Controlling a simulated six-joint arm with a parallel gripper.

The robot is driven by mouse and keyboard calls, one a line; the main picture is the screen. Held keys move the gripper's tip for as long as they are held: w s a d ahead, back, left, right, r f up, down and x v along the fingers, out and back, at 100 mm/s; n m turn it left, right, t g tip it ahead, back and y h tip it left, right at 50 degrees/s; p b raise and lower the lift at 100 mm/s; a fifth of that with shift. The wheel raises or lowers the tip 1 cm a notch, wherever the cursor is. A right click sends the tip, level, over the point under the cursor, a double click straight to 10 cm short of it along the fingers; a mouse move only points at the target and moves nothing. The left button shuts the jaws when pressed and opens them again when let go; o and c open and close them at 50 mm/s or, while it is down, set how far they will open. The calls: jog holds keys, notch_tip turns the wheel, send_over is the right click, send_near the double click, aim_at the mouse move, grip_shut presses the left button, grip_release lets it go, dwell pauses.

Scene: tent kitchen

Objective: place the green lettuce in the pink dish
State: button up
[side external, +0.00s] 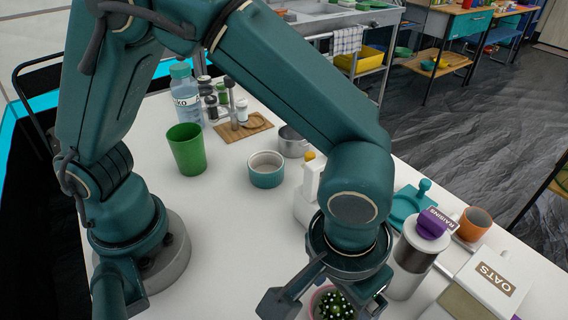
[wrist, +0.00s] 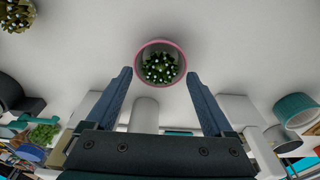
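The pink dish (wrist: 140,52) is a round bowl with a pink rim, at the top centre of the wrist view. A dark green leafy clump with pale specks (wrist: 160,67) lies inside it; it looks like the green lettuce, but I cannot be sure. The clump (side external: 333,304) and part of the dish (side external: 313,300) also show at the bottom of the side view. My gripper (wrist: 159,74) is open, its fingers apart with nothing between them, and the dish appears just beyond the fingertips. In the side view my gripper (side external: 322,298) is above the dish and hides part of it.
A similar leafy clump (wrist: 17,15) sits at the wrist view's top left corner. A grey-white jar with a purple lid (side external: 411,256), an oats box (side external: 488,284) and an orange cup (side external: 473,224) stand at right. A green cup (side external: 187,149) and teal bowl (side external: 266,170) stand farther back.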

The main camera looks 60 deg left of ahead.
aim_at(339, 301)
dwell(0.6)
jog(key=shift+r, duration=3.55)
jog(key=w+a+r+n+t, duration=0.1)
jog(key=w+a+r+n, duration=0.1)
jog(key=a+r, duration=0.3)
jog(key=w+a+r+n+t, duration=0.1)
jog(key=w+a+r+n, duration=0.15)
jog(key=a, duration=0.45)
jog(key=s+a+f+m+t, duration=0.2)
jog(key=s+a+f+m, duration=0.1)
jog(key=s+a, duration=0.4)
jog(key=shift+s+a+m, duration=0.35)
jog(key=shift+a+m, duration=0.4)
jog(key=shift+a, duration=0.25)
